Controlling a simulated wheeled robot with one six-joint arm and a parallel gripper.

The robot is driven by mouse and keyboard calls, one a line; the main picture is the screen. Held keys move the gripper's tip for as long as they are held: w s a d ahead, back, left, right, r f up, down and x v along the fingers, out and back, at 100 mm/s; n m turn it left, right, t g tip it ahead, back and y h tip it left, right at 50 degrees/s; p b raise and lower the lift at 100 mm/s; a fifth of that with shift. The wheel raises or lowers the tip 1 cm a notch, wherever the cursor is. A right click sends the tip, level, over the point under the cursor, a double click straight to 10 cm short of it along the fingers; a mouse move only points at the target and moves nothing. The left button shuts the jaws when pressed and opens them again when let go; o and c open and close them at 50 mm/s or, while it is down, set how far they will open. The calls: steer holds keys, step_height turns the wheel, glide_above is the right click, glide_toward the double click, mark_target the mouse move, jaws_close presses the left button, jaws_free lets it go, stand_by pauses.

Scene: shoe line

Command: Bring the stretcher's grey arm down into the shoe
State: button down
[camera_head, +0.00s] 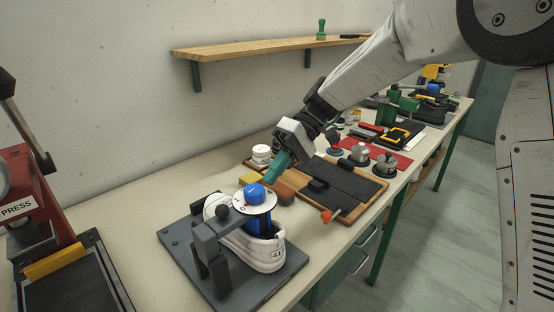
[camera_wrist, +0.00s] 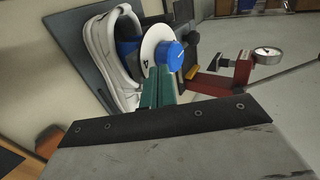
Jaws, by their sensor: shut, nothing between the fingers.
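A white shoe (camera_head: 268,252) sits on the stretcher's dark grey base plate (camera_head: 180,240). Whether the grey arm is raised or lowered is hard to tell. My gripper (camera_head: 276,172) is shut and empty, with teal fingers, above and behind the blue knob. In the wrist view the fingertips (camera_wrist: 160,80) overlap the dial's lower edge (camera_wrist: 149,52).
A red press (camera_head: 35,215) stands at the left. A wooden board with dark pads (camera_head: 345,180), a white jar (camera_head: 261,154) and a yellow block (camera_head: 249,178) lie behind the stretcher. A wall shelf (camera_head: 270,47) is above. The bench between press and stretcher is clear.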

steer(key=shift+w+d+f, duration=0.2)
steer(key=shift+f, duration=0.25)
steer(key=shift+w+d+f, duration=0.15)
steer(key=shift+f, duration=0.35)
steer(key=shift+w+d+f, duration=0.2)
steer(key=shift+f, duration=0.25)
step_height(320, 180, up, 4)
steer(key=r, duration=0.1)
glide_toward(272, 191)
steer(key=shift+w+d+r, duration=0.3)
steer(key=shift+w+d, duration=0.15)
steer(key=shift+w, duration=0.2)
steer(key=shift+w+d+r, duration=0.35)
steer(key=shift+w+d, duration=0.15)
steer(key=shift+w, duration=0.2)
steer(key=shift+w+d+r, duration=0.3)
steer(key=shift+w+d, duration=0.15)
steer(key=shift+w, duration=0.2)
